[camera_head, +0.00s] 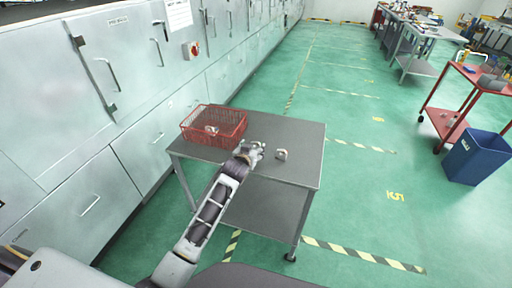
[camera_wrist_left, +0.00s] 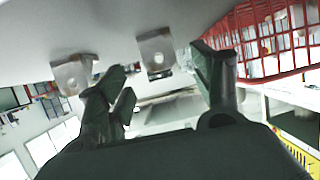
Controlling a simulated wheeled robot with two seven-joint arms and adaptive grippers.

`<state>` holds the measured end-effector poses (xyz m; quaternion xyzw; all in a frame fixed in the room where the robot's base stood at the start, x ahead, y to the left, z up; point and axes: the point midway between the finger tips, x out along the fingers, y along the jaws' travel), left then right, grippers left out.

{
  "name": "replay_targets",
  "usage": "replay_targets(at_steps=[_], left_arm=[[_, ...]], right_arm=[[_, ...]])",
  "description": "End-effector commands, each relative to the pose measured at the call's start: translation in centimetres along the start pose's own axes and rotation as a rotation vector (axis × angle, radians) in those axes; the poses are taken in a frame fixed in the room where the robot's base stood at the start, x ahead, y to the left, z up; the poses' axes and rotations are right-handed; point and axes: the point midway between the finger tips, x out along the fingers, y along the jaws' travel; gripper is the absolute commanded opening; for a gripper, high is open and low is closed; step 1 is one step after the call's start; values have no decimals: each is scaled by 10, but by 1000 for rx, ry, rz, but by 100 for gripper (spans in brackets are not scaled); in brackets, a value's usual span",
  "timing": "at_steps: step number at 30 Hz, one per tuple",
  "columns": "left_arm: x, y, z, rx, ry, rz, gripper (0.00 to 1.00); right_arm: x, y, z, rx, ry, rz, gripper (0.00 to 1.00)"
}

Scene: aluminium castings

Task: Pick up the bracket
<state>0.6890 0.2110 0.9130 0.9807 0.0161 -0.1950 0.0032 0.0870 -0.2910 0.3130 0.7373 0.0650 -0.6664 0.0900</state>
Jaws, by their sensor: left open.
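My left gripper (camera_head: 252,151) is over the grey table (camera_head: 300,133), right of the red basket. In the left wrist view its two dark fingers (camera_wrist_left: 165,82) are apart with nothing held between them. A small pale metal bracket (camera_wrist_left: 157,53) with a round hole shows ahead of the gap between the fingers. A second similar bracket (camera_wrist_left: 72,77) shows beside the left finger; in the head view it appears as the small pale part (camera_head: 281,155) right of the gripper. The bracket ahead of the fingers is mostly hidden by the gripper in the head view. My right gripper is out of view.
The red wire basket (camera_head: 222,140) stands at the table's back left with a pale part (camera_head: 211,129) inside; it also shows in the left wrist view (camera_wrist_left: 285,70). Grey cabinets (camera_head: 130,95) line the left. A blue bin (camera_head: 476,158) and red cart (camera_head: 470,72) stand far right.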

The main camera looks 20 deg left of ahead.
Motion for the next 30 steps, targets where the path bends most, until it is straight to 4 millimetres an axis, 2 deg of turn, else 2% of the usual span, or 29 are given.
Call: replay_targets(at_steps=[19, 30], left_arm=[[9, 0, -1, 0, 0, 0, 66], [35, 0, -7, 1, 0, 0, 66]], right_arm=[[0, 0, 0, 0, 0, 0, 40], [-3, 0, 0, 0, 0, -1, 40]])
